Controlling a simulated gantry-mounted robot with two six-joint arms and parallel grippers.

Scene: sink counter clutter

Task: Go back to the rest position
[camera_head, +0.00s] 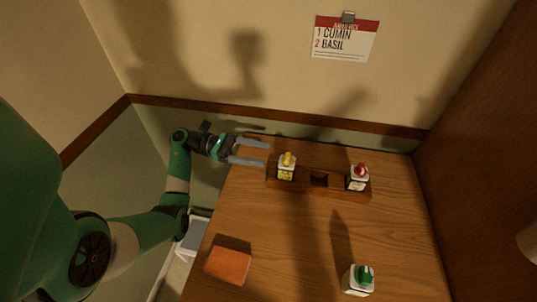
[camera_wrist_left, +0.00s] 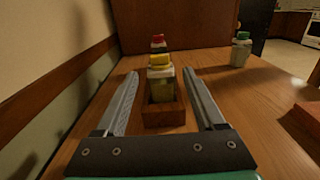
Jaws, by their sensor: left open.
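My left gripper (camera_head: 266,153) is open and empty, just left of the wooden rack (camera_head: 335,192) at the back of the counter. The rack holds a yellow-capped bottle (camera_head: 286,172) at its left end and a red-capped bottle (camera_head: 357,182) at its right end; the opening between is empty. In the left wrist view, the open fingers (camera_wrist_left: 160,73) point toward the yellow-capped bottle (camera_wrist_left: 161,90), with no grip on it. The red-capped bottle (camera_wrist_left: 158,43) shows behind it. A green-capped bottle (camera_head: 359,280) stands upright on the counter at the front right. My right gripper is not in view.
An orange-brown block (camera_head: 228,265) lies at the counter's front left. A card (camera_head: 345,40) reading "1 CUMIN 2 BASIL" hangs on the back wall. A wooden panel (camera_head: 480,140) bounds the right side. The middle of the counter (camera_head: 285,230) is clear.

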